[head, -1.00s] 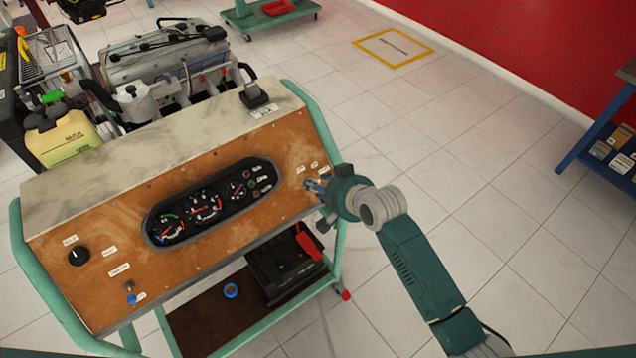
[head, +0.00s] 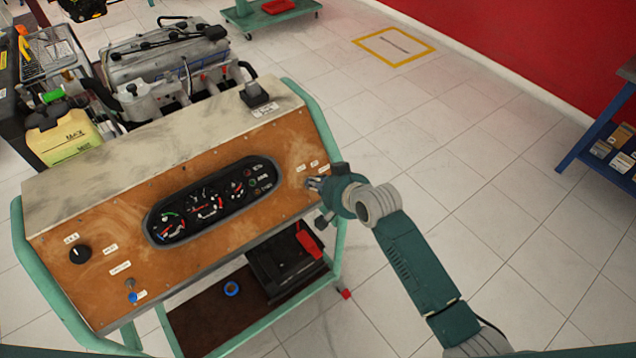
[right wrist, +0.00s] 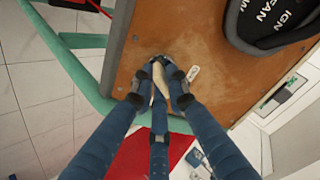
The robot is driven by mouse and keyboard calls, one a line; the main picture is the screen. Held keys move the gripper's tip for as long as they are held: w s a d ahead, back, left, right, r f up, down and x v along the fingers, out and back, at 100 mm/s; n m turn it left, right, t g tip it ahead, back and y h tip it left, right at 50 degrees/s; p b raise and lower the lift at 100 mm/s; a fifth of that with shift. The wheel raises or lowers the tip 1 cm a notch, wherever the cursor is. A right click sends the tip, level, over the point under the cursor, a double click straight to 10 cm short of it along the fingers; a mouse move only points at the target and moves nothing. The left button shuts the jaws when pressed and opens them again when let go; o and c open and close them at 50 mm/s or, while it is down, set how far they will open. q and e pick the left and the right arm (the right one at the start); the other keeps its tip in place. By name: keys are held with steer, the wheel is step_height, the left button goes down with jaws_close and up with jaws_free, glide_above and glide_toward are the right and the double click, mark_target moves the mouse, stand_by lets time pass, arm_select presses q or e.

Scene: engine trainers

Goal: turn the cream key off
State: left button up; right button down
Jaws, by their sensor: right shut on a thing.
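The cream key (right wrist: 160,82) is at the right end of the wooden instrument panel (head: 110,210). In the right wrist view, part of its cream body shows between my fingers. My right gripper (head: 314,184) is at the panel face and shut on the key, which it hides in the head view. The right wrist view shows the fingers of my right gripper (right wrist: 158,88) closed around the key against a round dark lock. The key's exact angle is hard to tell. My left gripper is not in view.
A black gauge cluster (head: 211,200) sits left of the key, with small labels above the lock. A black knob (head: 79,255) and a blue-capped switch (head: 132,297) are at the panel's left. A green tube frame (head: 322,135) edges the panel. Floor at right is clear.

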steer(key=n+p, duration=0.1)
steer(key=n, duration=0.3)
steer(key=shift+w+r+n+y, duration=0.1)
steer(key=shift+n+y, duration=0.2)
steer(key=shift+n, duration=1.6)
steer(key=c, duration=1.7)
jaws_free()
steer(key=v, duration=1.2)
steer(key=shift+r, duration=0.1)
